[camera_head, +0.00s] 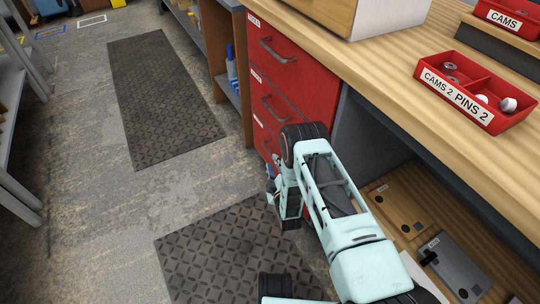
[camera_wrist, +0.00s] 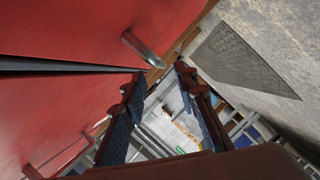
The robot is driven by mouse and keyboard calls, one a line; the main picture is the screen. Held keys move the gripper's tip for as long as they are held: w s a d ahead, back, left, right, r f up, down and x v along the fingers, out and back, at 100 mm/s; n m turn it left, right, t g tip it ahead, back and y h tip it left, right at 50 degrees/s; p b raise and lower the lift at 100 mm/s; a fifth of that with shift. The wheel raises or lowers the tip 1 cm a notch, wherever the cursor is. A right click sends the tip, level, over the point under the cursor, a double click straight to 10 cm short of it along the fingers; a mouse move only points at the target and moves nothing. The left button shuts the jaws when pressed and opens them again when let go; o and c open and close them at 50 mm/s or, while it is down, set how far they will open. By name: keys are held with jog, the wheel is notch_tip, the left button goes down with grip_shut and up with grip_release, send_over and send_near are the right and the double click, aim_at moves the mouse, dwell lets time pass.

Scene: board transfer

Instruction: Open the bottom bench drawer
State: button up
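The red bench drawers are stacked at the left end of the bench in the head view: the top drawer (camera_head: 268,62), the middle drawer (camera_head: 262,92) and the bottom drawer (camera_head: 262,140). The top and middle fronts look flush. My arm covers most of the bottom drawer, and its handle is hidden there. My gripper (camera_wrist: 160,78) is open and empty, low beside the drawer fronts. In the wrist view a metal bar handle (camera_wrist: 143,50) stands on a red front close to the fingertips, not between them. I cannot tell which drawer it belongs to.
A red parts bin (camera_head: 475,92) sits on the wooden benchtop (camera_head: 400,65). An open shelf (camera_head: 400,205) with boards lies below, right of the drawers. Dark floor mats (camera_head: 165,100) lie left of the bench. A grey rack (camera_head: 15,150) stands far left, with clear floor between.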

aim_at(270, 152)
jog(key=b+x, duration=0.2)
jog(key=x, duration=0.4)
jog(key=shift+f, duration=0.1)
jog(key=shift+w+a, duration=0.15)
jog(key=shift+w, duration=0.45)
grip_shut()
